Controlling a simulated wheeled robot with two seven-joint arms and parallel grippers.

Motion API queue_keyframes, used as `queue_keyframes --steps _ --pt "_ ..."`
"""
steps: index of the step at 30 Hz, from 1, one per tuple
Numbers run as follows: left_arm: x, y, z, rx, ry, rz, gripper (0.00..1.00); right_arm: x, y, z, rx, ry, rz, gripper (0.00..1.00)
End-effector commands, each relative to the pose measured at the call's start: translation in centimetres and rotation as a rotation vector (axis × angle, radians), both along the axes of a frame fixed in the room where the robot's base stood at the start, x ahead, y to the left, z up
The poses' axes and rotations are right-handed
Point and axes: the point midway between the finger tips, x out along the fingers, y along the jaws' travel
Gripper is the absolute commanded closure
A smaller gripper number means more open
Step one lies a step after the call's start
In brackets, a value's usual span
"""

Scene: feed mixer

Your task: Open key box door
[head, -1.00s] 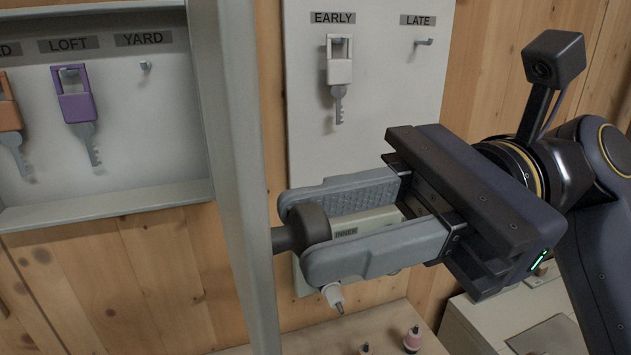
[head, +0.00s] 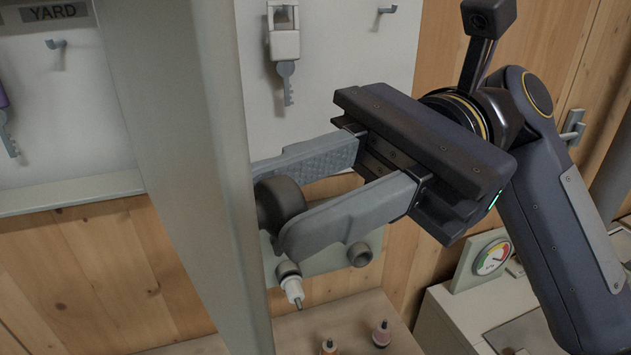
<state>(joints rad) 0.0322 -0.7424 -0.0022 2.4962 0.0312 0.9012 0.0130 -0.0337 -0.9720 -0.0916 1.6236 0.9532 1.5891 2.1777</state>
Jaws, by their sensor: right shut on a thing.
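The key box door (head: 185,150) stands swung out from the key box, a grey panel seen at a slant left of the middle. My right gripper (head: 278,205) is shut on the door's dark round knob (head: 282,203), with one finger on each side of it. The open key box (head: 70,195) shows behind and left of the door, with the YARD label and an empty hook in it. Part of a purple key (head: 5,130) hangs at the left edge. My left gripper is not in view.
A dial gauge (head: 491,258) stands at the right.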

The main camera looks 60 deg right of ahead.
Motion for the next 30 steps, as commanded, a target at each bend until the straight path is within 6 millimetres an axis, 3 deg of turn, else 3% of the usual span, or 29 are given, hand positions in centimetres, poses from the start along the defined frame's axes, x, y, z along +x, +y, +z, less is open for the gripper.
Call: queue_keyframes --steps 1,2,7,17,30 --pt "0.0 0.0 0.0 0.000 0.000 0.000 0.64 0.0 0.1 -0.1 -0.002 0.001 0.003 1.00" --pt "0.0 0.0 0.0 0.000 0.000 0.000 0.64 0.0 0.1 -0.1 -0.002 0.001 0.003 0.72" --pt "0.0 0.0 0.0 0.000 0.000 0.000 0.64 0.0 0.0 0.0 -0.001 0.001 0.002 0.51" --pt "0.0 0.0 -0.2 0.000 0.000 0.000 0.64 -0.2 -0.4 0.0 0.000 -0.002 0.000 0.51" --pt "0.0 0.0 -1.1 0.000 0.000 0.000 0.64 -3.3 -6.2 0.0 0.000 -0.001 0.002 0.51"
